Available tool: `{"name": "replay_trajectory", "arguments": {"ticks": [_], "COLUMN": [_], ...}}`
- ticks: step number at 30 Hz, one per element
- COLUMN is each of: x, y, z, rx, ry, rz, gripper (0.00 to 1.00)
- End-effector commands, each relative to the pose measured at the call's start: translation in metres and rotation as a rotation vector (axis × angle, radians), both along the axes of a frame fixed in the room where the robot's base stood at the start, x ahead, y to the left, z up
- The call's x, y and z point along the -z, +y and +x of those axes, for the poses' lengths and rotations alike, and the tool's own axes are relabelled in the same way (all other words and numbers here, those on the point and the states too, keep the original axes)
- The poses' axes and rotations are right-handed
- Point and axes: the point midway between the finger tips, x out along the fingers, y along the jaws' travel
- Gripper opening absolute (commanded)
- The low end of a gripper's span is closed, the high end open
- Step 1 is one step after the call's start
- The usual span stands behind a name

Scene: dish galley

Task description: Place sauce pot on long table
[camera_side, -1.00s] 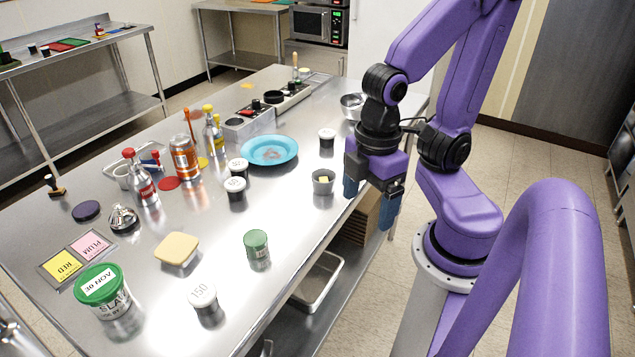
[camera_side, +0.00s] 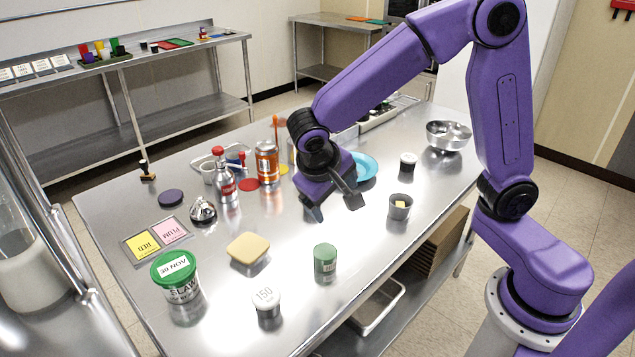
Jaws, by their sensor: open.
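A small grey metal pot (camera_side: 400,207) with something yellow in it stands upright on the right part of the steel table (camera_side: 215,285); it looks like the sauce pot. My gripper (camera_side: 334,208) is open, pointing down over the middle of this long table, to the left of the pot and apart from it. Nothing shows between its fingers.
Bottles and an orange can (camera_side: 267,164) stand left of my gripper. A metal bowl (camera_side: 448,136) is at the right edge. Another steel table (camera_side: 170,62) stands at the back left.

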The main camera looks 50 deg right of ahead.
Motion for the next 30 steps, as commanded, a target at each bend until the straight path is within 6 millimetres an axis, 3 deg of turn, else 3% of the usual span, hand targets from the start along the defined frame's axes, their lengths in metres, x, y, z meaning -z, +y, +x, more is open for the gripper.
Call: {"name": "replay_trajectory", "arguments": {"ticks": [3,9,15,19,25,30], "x": [0.011,0.030,0.049,0.057,0.063,0.077], "y": [0.004,0.001,-0.010,-0.016,-0.026,-0.051], "z": [0.046,0.114,0.163,0.180,0.188,0.192], "rx": [0.227,0.575,0.839,0.932,0.977,0.977], "ry": [-0.147,-0.452,-0.763,-0.898,-0.968,-0.965], "rz": [-0.078,-0.187,-0.253,-0.270,-0.275,-0.277], "gripper": [0.88,0.88,0.88,0.88,0.88,0.88]}}
